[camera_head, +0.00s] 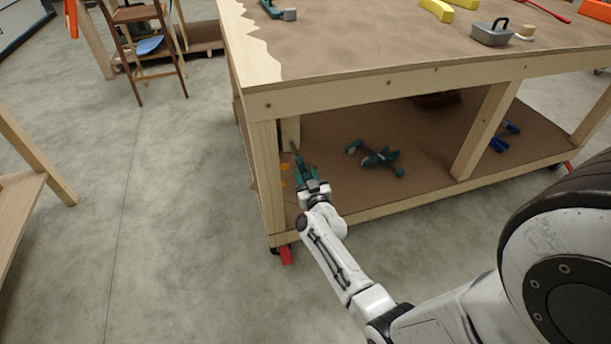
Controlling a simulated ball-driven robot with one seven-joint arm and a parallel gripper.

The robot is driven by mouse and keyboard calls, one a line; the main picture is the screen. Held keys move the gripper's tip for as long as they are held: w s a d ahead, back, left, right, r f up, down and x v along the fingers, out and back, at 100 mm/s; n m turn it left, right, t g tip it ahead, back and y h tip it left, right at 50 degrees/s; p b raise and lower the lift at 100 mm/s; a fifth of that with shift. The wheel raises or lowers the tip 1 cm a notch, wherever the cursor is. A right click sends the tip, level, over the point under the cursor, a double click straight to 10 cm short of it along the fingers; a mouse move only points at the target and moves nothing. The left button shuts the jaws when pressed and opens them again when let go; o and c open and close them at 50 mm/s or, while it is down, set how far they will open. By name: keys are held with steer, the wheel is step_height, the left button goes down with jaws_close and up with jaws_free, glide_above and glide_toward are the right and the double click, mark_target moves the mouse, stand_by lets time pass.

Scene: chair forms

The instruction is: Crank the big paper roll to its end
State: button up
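No big paper roll and no crank can be made out in this view. My gripper (313,184) is at the end of my white arm, by the left end of the workbench's (370,82) lower shelf. A teal and dark tool (303,164) is right at the gripper's tip, in line with it. I cannot tell whether the fingers hold it or it lies on the shelf beyond them. The fingers are too small and dark to tell open from shut.
The lower shelf (415,140) bears another teal tool (380,160) and a blue tool (503,137). The wooden bench leg (267,180) stands close left of my gripper. A wooden stool (143,45) stands at the back left. The concrete floor between is clear.

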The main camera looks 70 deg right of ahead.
jaws_close()
steer(key=shift+w+a+m, duration=0.25)
steer(key=shift+m, duration=0.35)
steer(key=shift+f, duration=0.1)
steer(key=shift+o, duration=1.7)
jaws_free()
steer(key=shift+s, duration=0.1)
steer(key=p+v, duration=0.3)
steer(key=v, duration=0.7)
steer(key=shift+s+a, duration=0.15)
steer(key=shift+a, duration=0.15)
